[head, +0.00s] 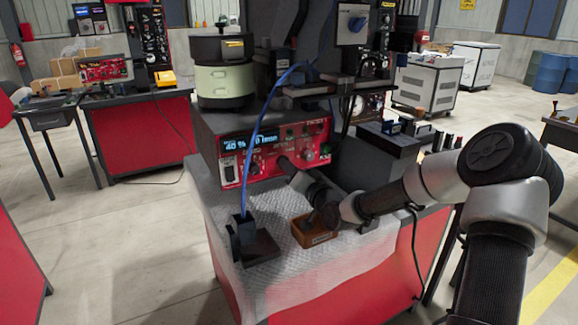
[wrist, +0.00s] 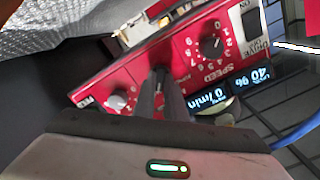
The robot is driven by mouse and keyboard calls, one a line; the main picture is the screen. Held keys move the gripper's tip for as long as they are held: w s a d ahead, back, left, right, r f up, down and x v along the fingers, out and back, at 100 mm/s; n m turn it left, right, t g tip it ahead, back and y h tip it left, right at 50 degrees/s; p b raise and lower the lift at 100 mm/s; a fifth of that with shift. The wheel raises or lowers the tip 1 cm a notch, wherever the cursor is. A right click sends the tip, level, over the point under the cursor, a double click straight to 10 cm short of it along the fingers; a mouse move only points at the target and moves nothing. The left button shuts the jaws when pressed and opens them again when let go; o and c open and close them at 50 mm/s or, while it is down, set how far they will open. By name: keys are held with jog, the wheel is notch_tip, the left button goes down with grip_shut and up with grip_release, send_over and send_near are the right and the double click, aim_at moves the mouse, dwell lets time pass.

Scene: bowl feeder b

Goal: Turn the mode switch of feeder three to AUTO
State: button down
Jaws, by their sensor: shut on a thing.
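The feeder's red control panel (head: 233,173) is on the front of a controller box under a round bowl unit. In the wrist view the panel (wrist: 135,75) appears turned over, with a black SPEED knob (wrist: 211,46) and a pale grey knob (wrist: 118,99). My gripper (head: 284,163) reaches the panel between these two knobs. In the wrist view its fingers (wrist: 160,76) are shut at a small control on the panel face, apparently the mode switch. The fingers hide that control, its pointer and most of its labels. I cannot read a feeder number.
The panel display (head: 249,141) reads 40 % and 0 /min. A blue cable (head: 262,125) hangs in front of the panel's left part. An orange-brown box (head: 313,232) and a dark stand (head: 255,245) are on the grey mat (head: 290,277) below my arm.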

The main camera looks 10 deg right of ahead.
jog(key=shift+m, duration=0.5)
jog(key=c, duration=1.8)
grip_release()
jog(key=shift+s, duration=0.1)
jog(key=p+v, duration=0.2)
jog(key=v, duration=1.5)
jog(key=shift+s, duration=0.15)
